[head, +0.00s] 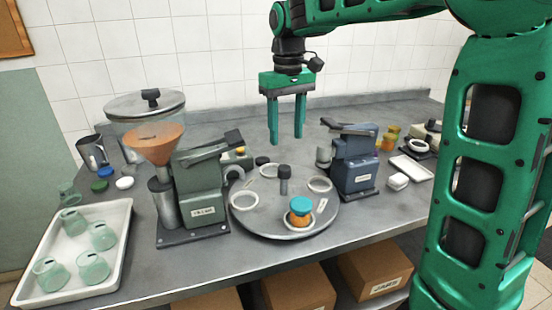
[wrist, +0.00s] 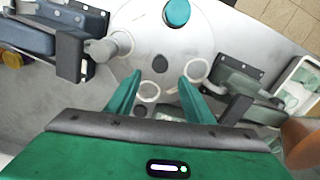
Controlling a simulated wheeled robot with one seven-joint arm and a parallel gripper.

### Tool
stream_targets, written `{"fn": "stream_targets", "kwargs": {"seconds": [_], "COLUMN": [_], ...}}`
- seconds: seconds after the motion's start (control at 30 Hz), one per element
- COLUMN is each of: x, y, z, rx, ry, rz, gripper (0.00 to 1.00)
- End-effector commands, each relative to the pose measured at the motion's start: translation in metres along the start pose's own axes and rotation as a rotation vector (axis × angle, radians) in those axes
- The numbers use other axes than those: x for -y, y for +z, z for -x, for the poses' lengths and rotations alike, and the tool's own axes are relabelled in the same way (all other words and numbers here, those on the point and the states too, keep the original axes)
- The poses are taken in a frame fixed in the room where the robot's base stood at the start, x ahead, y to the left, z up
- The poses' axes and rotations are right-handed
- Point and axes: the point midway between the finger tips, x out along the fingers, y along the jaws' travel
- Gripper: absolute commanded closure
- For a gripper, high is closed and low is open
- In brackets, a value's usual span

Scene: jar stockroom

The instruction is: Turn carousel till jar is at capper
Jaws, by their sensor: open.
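The round grey carousel (head: 262,219) stands mid-table with a dark upright knob (head: 284,181) near its middle and several white ring seats. An orange-filled jar (head: 300,211) with a teal lid sits in the front seat; its lid also shows in the wrist view (wrist: 176,12). A blue-grey lever machine (head: 354,164), apparently the capper, stands at the carousel's right; its label is unreadable. The jar is apart from it. My gripper (head: 286,141) is open and empty, pointing down above the carousel. In the wrist view the knob (wrist: 160,63) shows near the gap between its fingertips (wrist: 160,78).
A green lever machine (head: 203,190) with an orange funnel (head: 154,142) stands left of the carousel. A white tray (head: 118,271) of glass jars lies far left. A large lidded pot (head: 148,112) is behind. Small jars and a white tray (head: 411,167) are at the right.

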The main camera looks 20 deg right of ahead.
Motion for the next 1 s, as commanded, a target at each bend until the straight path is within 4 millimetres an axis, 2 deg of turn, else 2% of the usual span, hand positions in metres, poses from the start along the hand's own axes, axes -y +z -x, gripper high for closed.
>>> {"fn": "stream_targets", "kwargs": {"seconds": [0.13,0.27,0.5,0.7,0.83,1.0], "x": [0.002,0.004,0.006,0.007,0.006,0.006], "y": [0.0,0.0,0.0,-0.001,-0.001,-0.001], "z": [-0.005,-0.021,-0.064,-0.092,-0.103,-0.108], "rx": [0.002,0.003,0.005,0.002,0.001,0.0], "ry": [0.0,0.0,0.0,0.0,0.0,0.0], "rz": [0.004,0.006,0.009,0.009,0.009,0.009], "gripper": [0.52,0.52,0.52,0.52,0.52,0.52]}}
